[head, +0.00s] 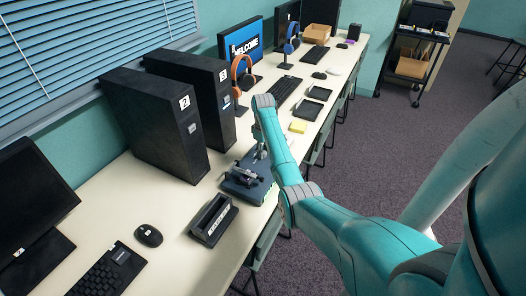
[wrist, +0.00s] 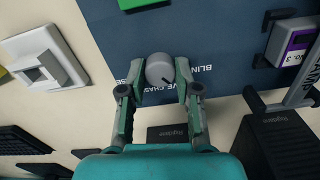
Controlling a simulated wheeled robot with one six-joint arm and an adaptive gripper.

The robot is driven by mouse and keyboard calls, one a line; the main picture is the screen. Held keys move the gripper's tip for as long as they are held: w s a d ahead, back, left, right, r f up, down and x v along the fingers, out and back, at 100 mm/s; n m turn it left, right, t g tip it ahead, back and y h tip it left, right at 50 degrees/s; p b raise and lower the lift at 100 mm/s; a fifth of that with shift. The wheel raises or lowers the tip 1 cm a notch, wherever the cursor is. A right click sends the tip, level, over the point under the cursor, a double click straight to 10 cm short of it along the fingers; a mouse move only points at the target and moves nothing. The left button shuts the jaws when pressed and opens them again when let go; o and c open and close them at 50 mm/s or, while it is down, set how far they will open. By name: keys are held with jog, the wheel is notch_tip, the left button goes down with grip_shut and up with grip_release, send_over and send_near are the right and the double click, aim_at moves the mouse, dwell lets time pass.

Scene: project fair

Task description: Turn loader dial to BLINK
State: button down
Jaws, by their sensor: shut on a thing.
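The loader dial (wrist: 160,68) is a round grey knob on a dark blue panel (wrist: 225,40) in the wrist view. A dark pointer mark shows on its lower right side. White lettering on the panel partly reads BLIN to the right of the knob; other lettering ending in CHASE is partly hidden behind the fingers. My gripper (wrist: 160,75) is shut on the knob, one finger on each side. In the head view my gripper reaches down to the dark loader unit (head: 240,188) on the white desk, and the dial itself is hidden there.
Two black towers (head: 162,125) stand left of the loader unit. A black holder (head: 213,220) lies in front of it, beside a mouse (head: 148,236) and keyboard (head: 108,272). Headphones (head: 242,72), trays and yellow notes (head: 298,126) sit farther along the desk.

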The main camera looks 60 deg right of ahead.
jog(key=n, duration=0.6)
jog(key=shift+n, duration=0.3)
dwell(0.4)
jog(key=c, duration=0.8)
grip_release()
jog(key=shift+r, duration=3.75)
jog(key=shift+s, duration=0.1)
